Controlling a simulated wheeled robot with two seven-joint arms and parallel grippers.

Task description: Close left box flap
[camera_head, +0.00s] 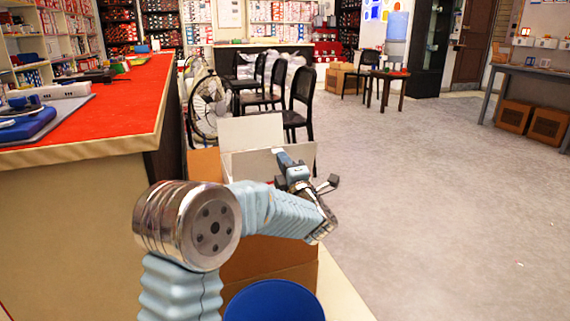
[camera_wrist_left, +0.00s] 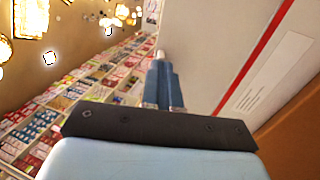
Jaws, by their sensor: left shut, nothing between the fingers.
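The cardboard box (camera_head: 268,262) stands in front of me, partly hidden behind my left arm. A pale flap (camera_head: 252,131) stands up at its far side, and a brown flap (camera_head: 203,164) sticks out on its left. The inside of the box shows pale. My left gripper (camera_head: 281,156) is shut and empty over the right part of the box top. In the left wrist view its blue fingers (camera_wrist_left: 161,82) are together beside a pale panel (camera_wrist_left: 205,45) with a red stripe, apparently part of the box. I cannot tell whether they touch it. My right gripper is out of view.
A red-topped counter (camera_head: 110,105) stands close on the left of the box. A fan (camera_head: 208,108) and several black chairs (camera_head: 300,95) stand behind it. The grey floor (camera_head: 440,200) to the right is clear.

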